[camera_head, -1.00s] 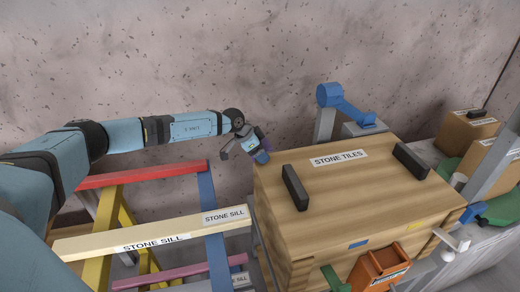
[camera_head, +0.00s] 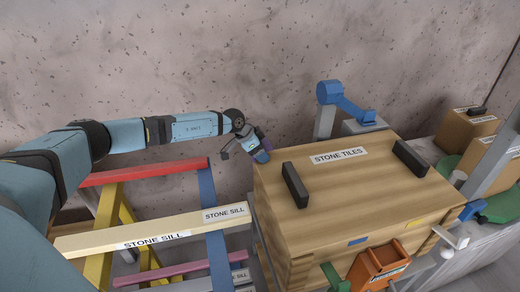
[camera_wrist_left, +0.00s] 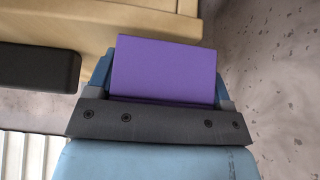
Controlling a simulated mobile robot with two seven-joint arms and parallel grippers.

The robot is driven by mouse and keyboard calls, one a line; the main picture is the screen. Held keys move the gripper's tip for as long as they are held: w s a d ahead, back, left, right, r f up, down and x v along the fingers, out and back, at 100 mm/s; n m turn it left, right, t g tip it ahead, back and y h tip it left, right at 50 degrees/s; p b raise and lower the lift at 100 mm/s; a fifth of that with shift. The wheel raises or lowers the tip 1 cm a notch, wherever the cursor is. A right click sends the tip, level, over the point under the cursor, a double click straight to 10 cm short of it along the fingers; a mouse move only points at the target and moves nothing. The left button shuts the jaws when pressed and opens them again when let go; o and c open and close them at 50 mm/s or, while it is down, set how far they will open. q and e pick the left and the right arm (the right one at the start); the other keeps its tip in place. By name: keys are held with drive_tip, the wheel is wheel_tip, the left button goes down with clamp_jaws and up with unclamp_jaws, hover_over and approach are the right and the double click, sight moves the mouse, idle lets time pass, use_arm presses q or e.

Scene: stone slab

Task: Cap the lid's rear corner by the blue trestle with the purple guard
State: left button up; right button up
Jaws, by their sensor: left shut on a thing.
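The wooden lid (camera_head: 350,190), labelled STONE TILES, tops a crate on the right of the head view. Its rear left corner is by my left gripper (camera_head: 262,157). In the left wrist view my left gripper (camera_wrist_left: 163,85) is shut on the purple guard (camera_wrist_left: 163,70), with the lid edge (camera_wrist_left: 150,18) just beyond it. In the head view only a sliver of the guard shows. I cannot tell whether the guard touches the corner. The blue trestle (camera_head: 212,215) stands left of the crate. My right gripper is not in view.
Black handles (camera_head: 295,185) stand up from the lid. STONE SILL beams (camera_head: 150,232) lie on the trestles at the left. An orange bin (camera_head: 378,265) hangs at the crate's front. A wall rises close behind.

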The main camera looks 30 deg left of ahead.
use_arm(q)
drive_tip(key=shift+f, duration=0.15)
drive_tip(key=o, duration=0.9)
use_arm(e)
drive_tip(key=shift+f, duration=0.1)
use_arm(q)
drive_tip(key=p+v, duration=0.1)
drive_tip(key=v, duration=1.2)
drive_tip(key=shift+s+a+r, duration=0.1)
drive_tip(key=shift+s+r, duration=0.05)
drive_tip(key=shift+r, duration=0.2)
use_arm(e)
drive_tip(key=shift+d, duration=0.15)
